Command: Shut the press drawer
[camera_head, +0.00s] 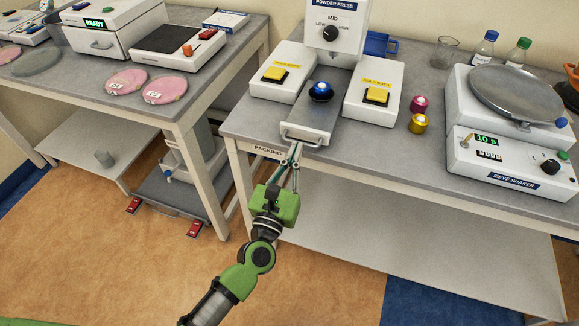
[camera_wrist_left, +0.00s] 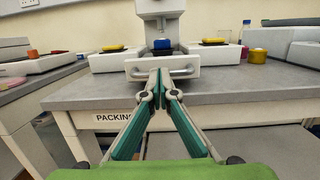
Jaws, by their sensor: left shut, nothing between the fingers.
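The press drawer (camera_head: 312,112) is a grey slab pulled out from the powder press (camera_head: 336,22) toward the table's front edge. A blue round piece (camera_head: 321,91) sits on it; the piece also shows in the left wrist view (camera_wrist_left: 162,45). The drawer's bar handle (camera_head: 303,137) faces me, and it also shows in the left wrist view (camera_wrist_left: 178,74). My right gripper is not in view.
White blocks with yellow buttons flank the drawer, left (camera_head: 281,73) and right (camera_head: 375,94). Pink (camera_head: 418,104) and yellow (camera_head: 418,123) pieces stand farther right, before the sieve shaker (camera_head: 500,160). A second table (camera_head: 120,75) stands left across a gap. The floor before the tables is clear.

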